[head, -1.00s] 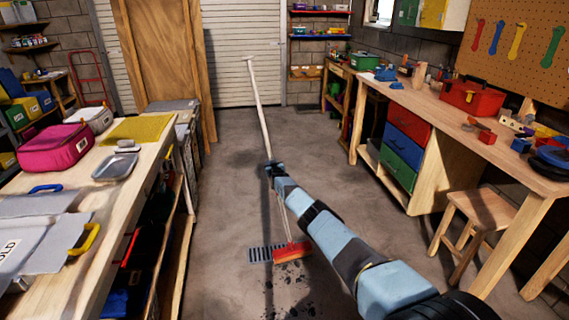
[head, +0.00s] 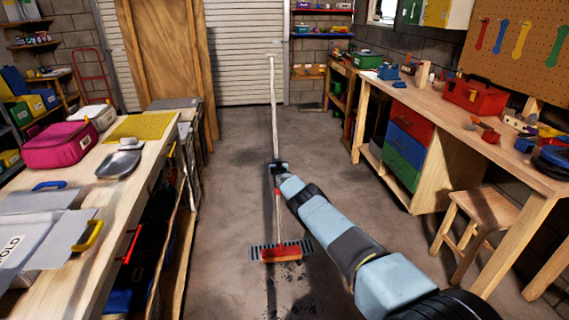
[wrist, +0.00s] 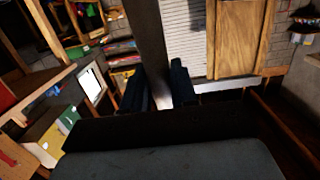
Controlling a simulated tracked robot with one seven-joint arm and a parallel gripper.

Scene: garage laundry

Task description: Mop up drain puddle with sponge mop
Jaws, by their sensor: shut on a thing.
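The sponge mop has a long pale handle (head: 273,105) and a red head (head: 281,254). My gripper (head: 278,168) is shut on the handle partway up. The handle stands nearly upright, its top leaning slightly left. The red head lies across the front middle of the dark drain grate (head: 304,247), whose ends show on both sides. Dark wet spots of the puddle (head: 288,280) show on the floor in front of the head; the part under the head is hidden. In the wrist view, the shaded handle (wrist: 148,40) runs up between my two dark fingers (wrist: 160,88).
A wooden bench (head: 130,190) with a pink bag (head: 60,146) and a metal tray lines the left. A workbench (head: 440,125) and a stool (head: 480,210) stand at the right. The concrete floor (head: 235,170) between is clear.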

